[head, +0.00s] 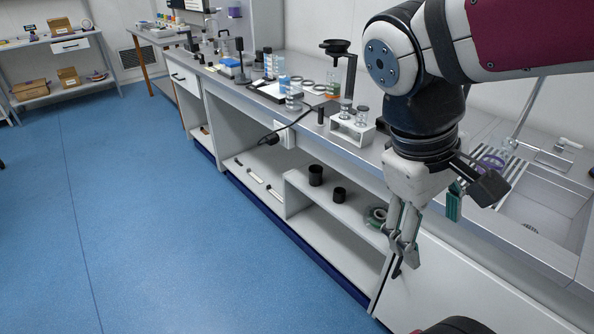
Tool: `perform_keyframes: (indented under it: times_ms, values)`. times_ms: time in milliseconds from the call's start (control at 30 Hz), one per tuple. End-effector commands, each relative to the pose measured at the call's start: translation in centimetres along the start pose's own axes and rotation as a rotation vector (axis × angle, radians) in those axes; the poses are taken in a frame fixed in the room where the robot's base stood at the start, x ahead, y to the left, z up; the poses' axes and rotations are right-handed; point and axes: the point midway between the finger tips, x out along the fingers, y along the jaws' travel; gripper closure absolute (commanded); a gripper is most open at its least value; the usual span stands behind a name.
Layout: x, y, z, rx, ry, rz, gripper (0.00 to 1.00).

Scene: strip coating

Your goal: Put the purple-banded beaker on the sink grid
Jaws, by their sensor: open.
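A purple ring (491,162), which looks like the band of the purple-banded beaker, shows just behind my gripper at the right. The beaker's clear body is hard to make out and partly hidden by the gripper. It appears to stand over the slats of the sink grid (512,148), beside the sink basin; the exact contact is hidden. My gripper (428,236) is open, its fingers spread and pointing down in front of the counter edge. Nothing shows between the fingers.
A white rack (352,131) with small glass vessels stands on the counter left of my arm. A dark funnel stand (338,47), a white tray and several glass vessels stand farther left. The sink basin (545,208) lies at the right. The blue floor (150,200) is clear.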

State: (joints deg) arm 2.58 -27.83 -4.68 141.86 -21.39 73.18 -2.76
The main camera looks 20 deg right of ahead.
Motion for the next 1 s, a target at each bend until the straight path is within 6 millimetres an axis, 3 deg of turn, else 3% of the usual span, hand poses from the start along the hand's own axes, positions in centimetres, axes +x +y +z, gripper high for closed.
perform_keyframes:
  times_ms: [100, 200, 333, 1000]
  values:
    - [-1.1, -4.1, 1.2, 0.050, 0.110, -0.121, 0.32]
    - [-1.8, -6.8, 2.0, 0.074, 0.172, -0.203, 0.32]
    - [-2.4, -8.8, 2.5, 0.092, 0.216, -0.269, 0.32]
    - [-2.6, -9.4, 2.7, 0.097, 0.227, -0.289, 0.32]
